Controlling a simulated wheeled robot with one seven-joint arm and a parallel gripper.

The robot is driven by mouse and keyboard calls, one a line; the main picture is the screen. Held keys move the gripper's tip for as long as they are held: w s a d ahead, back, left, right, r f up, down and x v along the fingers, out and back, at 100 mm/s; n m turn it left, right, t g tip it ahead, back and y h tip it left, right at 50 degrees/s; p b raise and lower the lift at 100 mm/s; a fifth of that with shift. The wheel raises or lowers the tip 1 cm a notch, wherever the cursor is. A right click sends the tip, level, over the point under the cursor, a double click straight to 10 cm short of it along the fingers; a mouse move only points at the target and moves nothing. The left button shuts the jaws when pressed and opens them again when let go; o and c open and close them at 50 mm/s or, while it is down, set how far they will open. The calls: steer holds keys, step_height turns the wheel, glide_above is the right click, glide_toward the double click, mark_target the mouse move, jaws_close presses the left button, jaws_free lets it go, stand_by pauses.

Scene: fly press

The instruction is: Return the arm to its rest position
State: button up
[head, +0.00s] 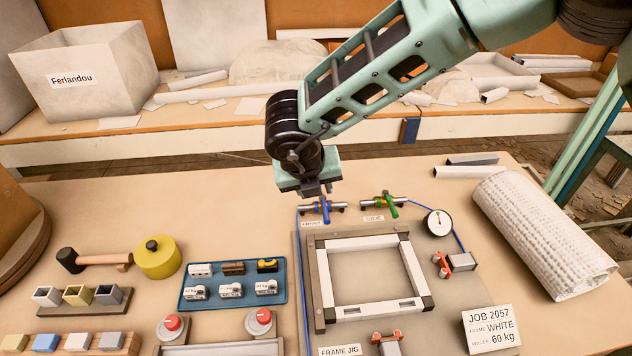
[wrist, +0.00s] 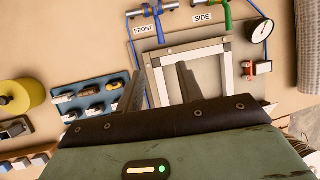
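My arm reaches in from the upper right of the head view and bends down over the bench. My gripper (head: 316,190) points down above the back of the frame jig, and in the picture its tip is close to the blue-handled valve (head: 325,210). In the wrist view my gripper (wrist: 160,72) has its two dark fingers set apart with nothing between them. The blue valve handle (wrist: 158,22), by the FRONT label, lies beyond the fingertips and is not held. The green-handled valve (head: 390,206), by the SIDE label, is to the right.
A white frame (head: 410,270) lies in the jig. A blue tray (head: 232,303) of small blocks is to its left, a gauge (head: 438,222) and a rolled white mesh (head: 545,235) to its right. The back bench (head: 220,135) holds a Ferlandou box (head: 90,65).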

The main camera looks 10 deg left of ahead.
steer(key=s+a+r+n+y, duration=0.15)
steer(key=r+n+y, duration=0.35)
steer(key=n, duration=0.5)
steer(key=s+r+n+y, duration=0.2)
steer(key=s+r+n, duration=0.1)
steer(key=r+n, duration=0.5)
steer(key=s+d+f+n+g+h, duration=0.3)
steer(key=s+d+n+g+h, duration=0.2)
steer(key=s+d+n, duration=1.5)
steer(key=d+n, duration=0.2)
steer(key=d, duration=0.2)
steer(key=shift+h, duration=0.3)
